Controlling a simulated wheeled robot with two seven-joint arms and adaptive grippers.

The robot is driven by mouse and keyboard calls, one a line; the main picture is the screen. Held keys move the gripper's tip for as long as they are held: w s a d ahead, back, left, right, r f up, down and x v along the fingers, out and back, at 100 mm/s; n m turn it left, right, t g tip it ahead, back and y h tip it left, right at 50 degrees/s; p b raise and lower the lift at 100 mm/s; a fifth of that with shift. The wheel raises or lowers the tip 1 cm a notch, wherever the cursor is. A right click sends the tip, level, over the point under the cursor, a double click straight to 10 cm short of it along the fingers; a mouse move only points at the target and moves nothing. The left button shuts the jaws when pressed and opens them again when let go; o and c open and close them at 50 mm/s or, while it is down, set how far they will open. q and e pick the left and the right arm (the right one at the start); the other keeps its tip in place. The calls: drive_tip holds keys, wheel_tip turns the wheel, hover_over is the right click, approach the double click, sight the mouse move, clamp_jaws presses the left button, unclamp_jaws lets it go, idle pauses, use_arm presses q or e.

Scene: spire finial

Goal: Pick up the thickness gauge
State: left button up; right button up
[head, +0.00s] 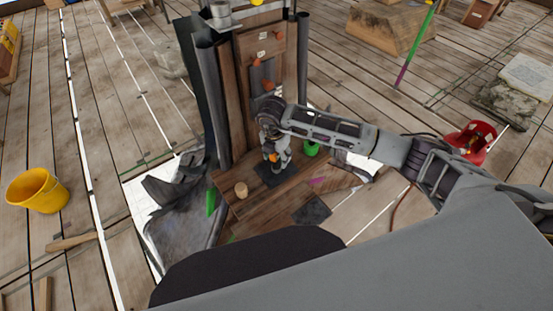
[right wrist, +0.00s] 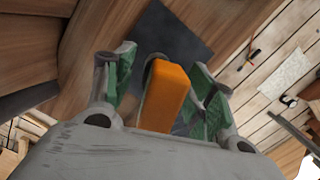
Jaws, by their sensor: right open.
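The thickness gauge appears to be the orange block (right wrist: 165,95) in the right wrist view, with a dark curved part along its left side. In the head view only a small orange patch (head: 273,157) of it shows, mostly hidden by the gripper. My right gripper (right wrist: 161,62) is open, with its green-padded fingers on either side of the orange block and visible gaps to it. In the head view my right gripper (head: 275,162) points down over the wooden platform (head: 262,208). My left gripper is not in view.
A dark square sheet (head: 270,175) lies below the gripper, and another (head: 311,210) lies nearer. A wooden cylinder (head: 241,189), a green item (head: 211,203) and a green round object (head: 310,148) are around it. A tall wooden panel (head: 255,75) stands behind. A yellow bucket (head: 37,190) is far left.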

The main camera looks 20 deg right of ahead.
drive_tip(key=shift+c, duration=0.3)
clamp_jaws()
drive_tip(key=shift+r, duration=0.1)
drive_tip(key=shift+r+b, duration=0.75)
drive_tip(key=shift+r, duration=4.2)
